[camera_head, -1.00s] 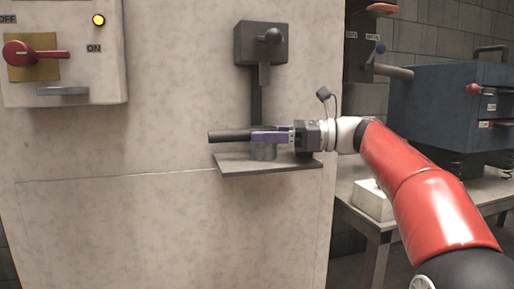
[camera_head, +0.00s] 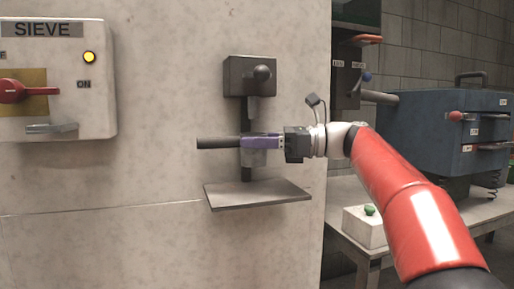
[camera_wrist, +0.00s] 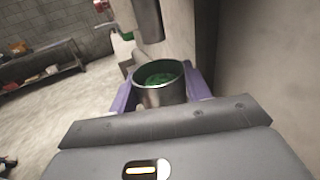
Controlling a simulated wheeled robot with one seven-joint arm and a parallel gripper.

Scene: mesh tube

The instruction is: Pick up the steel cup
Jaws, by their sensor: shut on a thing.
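The steel cup (camera_head: 254,158) is a small grey metal cup, held above the small shelf with a gap beneath it. A dark rod-like handle (camera_head: 216,143) sticks out to its left. My gripper (camera_head: 262,142) has purple fingers, shut on the cup from the right, around its upper part. In the wrist view the cup (camera_wrist: 162,95) sits upright between the purple fingers, with green material inside. The fingers hide part of its sides.
The bare shelf (camera_head: 258,195) juts from the pale wall below the cup. A dark box with a knob (camera_head: 250,76) and a downward spout is above. A switch panel (camera_head: 60,75) is at left. A blue machine (camera_head: 420,130) stands on a table at right.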

